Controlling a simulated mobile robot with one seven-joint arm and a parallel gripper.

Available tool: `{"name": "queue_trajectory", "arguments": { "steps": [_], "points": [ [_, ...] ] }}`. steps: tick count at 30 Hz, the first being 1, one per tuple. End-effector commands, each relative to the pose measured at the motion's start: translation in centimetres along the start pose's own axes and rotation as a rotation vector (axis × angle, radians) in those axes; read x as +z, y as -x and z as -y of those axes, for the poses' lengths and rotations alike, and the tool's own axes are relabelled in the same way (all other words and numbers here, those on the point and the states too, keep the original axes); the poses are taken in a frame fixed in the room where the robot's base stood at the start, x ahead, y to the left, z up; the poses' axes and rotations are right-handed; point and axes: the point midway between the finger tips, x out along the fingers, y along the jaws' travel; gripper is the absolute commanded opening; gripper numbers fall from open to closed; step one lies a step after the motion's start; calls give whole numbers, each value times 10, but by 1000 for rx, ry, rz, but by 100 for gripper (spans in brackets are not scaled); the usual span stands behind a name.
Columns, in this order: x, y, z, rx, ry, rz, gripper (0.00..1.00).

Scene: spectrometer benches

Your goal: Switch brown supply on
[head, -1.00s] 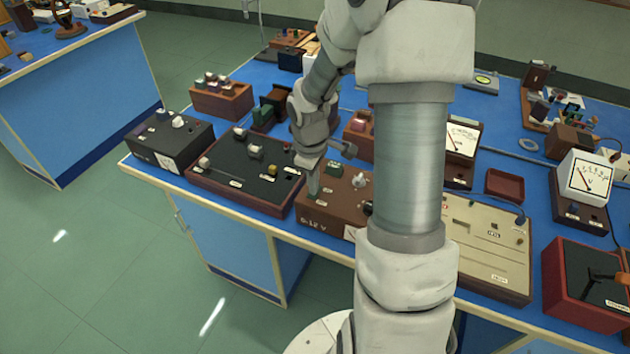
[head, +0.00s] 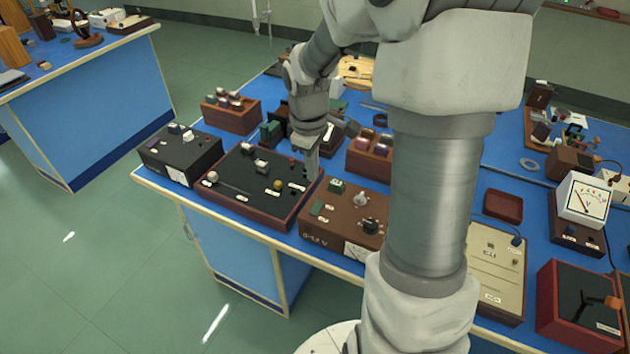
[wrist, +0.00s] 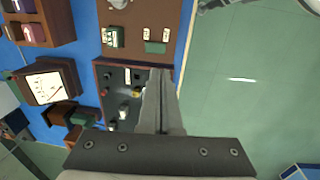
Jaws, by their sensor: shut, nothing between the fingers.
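The brown supply (head: 333,229), a brown box with a 0-12 V label, stands near the bench's front edge. Its top carries a dark green rocker-like part (head: 317,208), a green-and-white part (head: 336,186), a pale knob (head: 361,198) and a black knob (head: 370,226). My arm hides part of its right side. In the wrist view the supply (wrist: 140,18) is at the top, with both green parts near its lower edge. My gripper (head: 312,176) is shut and empty, pointing down above the right end of the dark board, just left of the supply. Its fingers also show in the wrist view (wrist: 161,75).
The dark board (head: 240,193) with knobs and terminals adjoins the supply on the left; a black box (head: 180,153) stands farther left. A beige panel (head: 497,260) lies to the right. Floor is free in front.

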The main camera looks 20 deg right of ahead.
Motion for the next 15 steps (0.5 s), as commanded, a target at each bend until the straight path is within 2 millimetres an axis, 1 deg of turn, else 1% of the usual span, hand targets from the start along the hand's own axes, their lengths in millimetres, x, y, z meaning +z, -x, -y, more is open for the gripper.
{"name": "queue_trajectory", "arguments": {
  "steps": [1, 5, 15],
  "points": [
    [0, 7, 0, 2, 1, -1, 0],
    [0, 15, 1, 0, 2, 0, 0],
    [0, 16, 1, -1, 1, 1, 0]
  ]
}}
